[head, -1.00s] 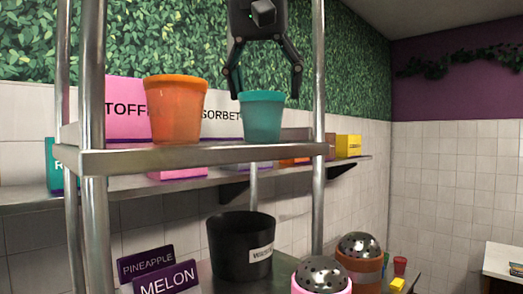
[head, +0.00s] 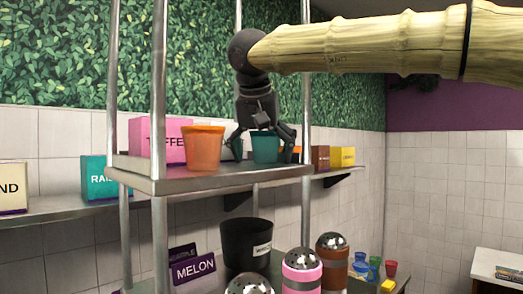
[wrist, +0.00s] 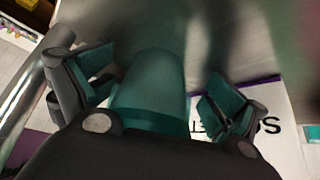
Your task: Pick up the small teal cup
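The small teal cup (head: 266,147) stands upright on the upper metal shelf (head: 230,176), right of a larger orange cup (head: 204,148). My gripper (head: 263,152) points down over the teal cup, with one finger on each side of it. The wrist view shows the teal cup (wrist: 150,92) between the two teal-padded fingers of my gripper (wrist: 158,88). A gap shows between the cup and each pad, so the gripper is open around it. My palm hides part of the cup in the wrist view.
A metal post (head: 306,100) rises close to the right of my gripper. A pink toffee box (head: 150,137) and yellow box (head: 342,157) stand behind. Below are a black bin (head: 246,242) and several shakers, including a pink one (head: 302,270).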

